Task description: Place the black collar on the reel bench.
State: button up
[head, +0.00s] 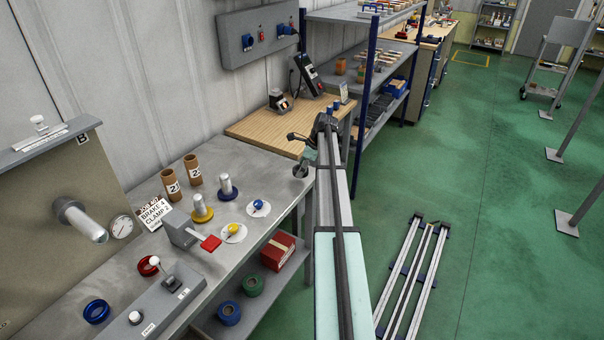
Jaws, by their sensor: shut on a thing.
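The reel bench (262,168) is the grey-topped table on the left, with spindles, collars and a clamp on it. My gripper (301,167) is small in the head view, at the far right corner of this bench. It is shut on a small dark rounded thing (300,172), which looks like the black collar. The fingers and most of the held thing are too small to make out. I cannot tell whether it touches the bench top or hangs just above it.
Blue (97,311) and red (148,265) rings lie at the near left. Two brown tubes (168,181), yellow-based (201,204) and blue-based (226,186) posts, and a red-handled clamp (186,231) stand on the bench. Bare top lies near its back right. A wooden table (262,124) adjoins behind.

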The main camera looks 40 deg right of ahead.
aim_at(299, 180)
jog(key=shift+f+p, duration=0.3)
jog(key=shift+f, duration=1.15)
jog(key=shift+f, duration=0.15)
jog(key=o, duration=1.2)
jog(key=b+v, duration=0.3)
jog(key=v, duration=0.9)
jog(key=shift+w+b, duration=0.1)
jog(key=shift+b, duration=0.3)
